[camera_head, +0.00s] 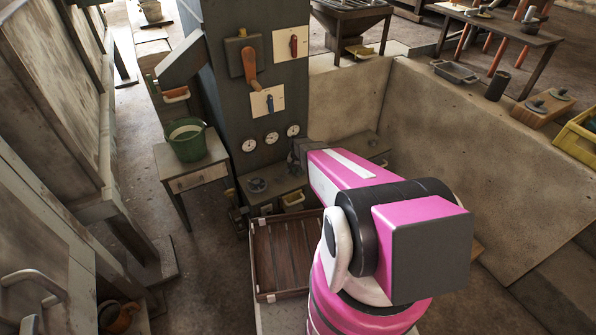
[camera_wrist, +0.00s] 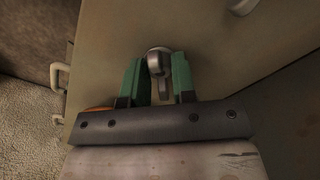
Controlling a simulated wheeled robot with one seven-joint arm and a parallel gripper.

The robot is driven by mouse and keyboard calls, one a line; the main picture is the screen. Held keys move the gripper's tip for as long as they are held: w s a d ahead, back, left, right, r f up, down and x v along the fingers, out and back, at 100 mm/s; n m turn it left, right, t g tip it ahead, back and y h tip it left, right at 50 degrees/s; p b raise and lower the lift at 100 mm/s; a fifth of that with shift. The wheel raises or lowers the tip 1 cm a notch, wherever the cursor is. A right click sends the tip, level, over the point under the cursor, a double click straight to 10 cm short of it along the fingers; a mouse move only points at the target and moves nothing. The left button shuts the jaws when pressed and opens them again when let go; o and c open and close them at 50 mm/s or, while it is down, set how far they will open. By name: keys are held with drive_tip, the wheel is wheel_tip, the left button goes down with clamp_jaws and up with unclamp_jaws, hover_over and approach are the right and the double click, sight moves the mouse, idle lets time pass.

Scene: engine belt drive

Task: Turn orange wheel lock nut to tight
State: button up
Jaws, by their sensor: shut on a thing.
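In the wrist view, the two green fingers of my gripper (camera_wrist: 157,82) are closed on a grey metal knob-like fitting (camera_wrist: 156,62). The fitting stands out from a flat tan panel (camera_wrist: 110,50), and a short stem hangs below its round head. I cannot tell for certain that it is the orange wheel's lock nut. A sliver of something orange (camera_wrist: 98,109) shows at the left behind the gripper body, mostly hidden.
In the head view, a dark column (camera_head: 225,100) carries an orange crank (camera_head: 251,65), switches and several gauges. A green bucket (camera_head: 186,140) stands on a small table at its left. A slatted wooden tray (camera_head: 282,255) lies below my arm. Concrete walls bound the right.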

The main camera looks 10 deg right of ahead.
sight(298, 171)
drive_tip(key=m, duration=0.4)
drive_tip(key=shift+m, duration=2.2)
drive_tip(key=o, duration=0.9)
drive_tip(key=shift+r, duration=0.1)
wheel_tip(298, 171, up, 11)
drive_tip(key=shift+f, duration=0.2)
